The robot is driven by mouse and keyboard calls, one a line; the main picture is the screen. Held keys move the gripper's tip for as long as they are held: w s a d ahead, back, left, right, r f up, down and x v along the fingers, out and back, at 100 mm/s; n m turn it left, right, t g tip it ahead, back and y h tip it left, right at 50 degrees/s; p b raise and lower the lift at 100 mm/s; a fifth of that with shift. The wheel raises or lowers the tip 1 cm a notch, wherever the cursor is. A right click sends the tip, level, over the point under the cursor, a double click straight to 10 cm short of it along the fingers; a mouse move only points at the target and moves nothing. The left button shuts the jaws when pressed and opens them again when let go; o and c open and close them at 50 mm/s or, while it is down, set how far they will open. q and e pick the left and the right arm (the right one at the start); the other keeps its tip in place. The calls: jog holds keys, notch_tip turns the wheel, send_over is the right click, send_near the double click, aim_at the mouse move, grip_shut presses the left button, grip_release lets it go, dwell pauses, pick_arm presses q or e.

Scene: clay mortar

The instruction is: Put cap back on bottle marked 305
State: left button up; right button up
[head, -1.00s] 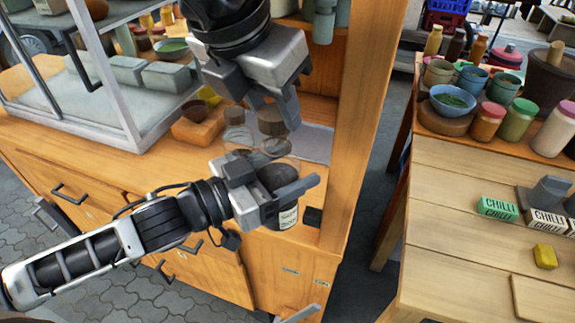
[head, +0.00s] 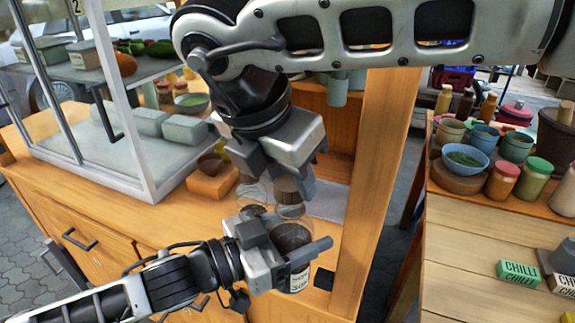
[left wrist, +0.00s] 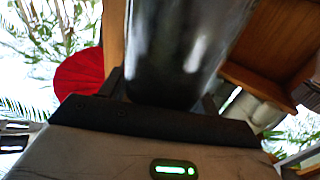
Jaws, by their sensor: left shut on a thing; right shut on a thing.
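My left gripper (head: 290,258) is shut on a clear bottle (head: 292,238) with dark contents. The bottle stands roughly upright in front of the stall counter. Its pale label (head: 299,281) is partly covered by the gripper, and I cannot read the number surely. In the left wrist view the bottle's dark glass side (left wrist: 178,50) rises between the fingers. My right gripper (head: 288,182) is shut on a brown, ribbed round cap (head: 287,189). The cap is above the bottle in the head view, seemingly apart from it; the exact gap is unclear.
A clear jar (head: 251,192) stands on the wooden counter just behind the grippers, near an orange block (head: 213,181). A wooden post (head: 368,170) rises at right. A glass case (head: 150,170) is at left. The right table holds a blue bowl (head: 465,160) and several jars.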

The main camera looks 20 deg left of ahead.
jog(key=shift+f, duration=0.35)
jog(key=shift+f, duration=0.5)
dwell(0.3)
pick_arm(q)
grip_shut()
pick_arm(e)
jog(key=m+h, duration=0.1)
jog(key=m, duration=0.2)
jog(key=m+g+h, duration=0.1)
jog(key=m, duration=0.2)
jog(key=shift+w+a+m+g, duration=0.1)
jog(key=shift+a+m+g, duration=0.05)
jog(key=shift+m+g, duration=0.15)
jog(key=o, duration=0.9)
jog(key=shift+o, duration=0.2)
jog(key=shift+r, duration=0.1)
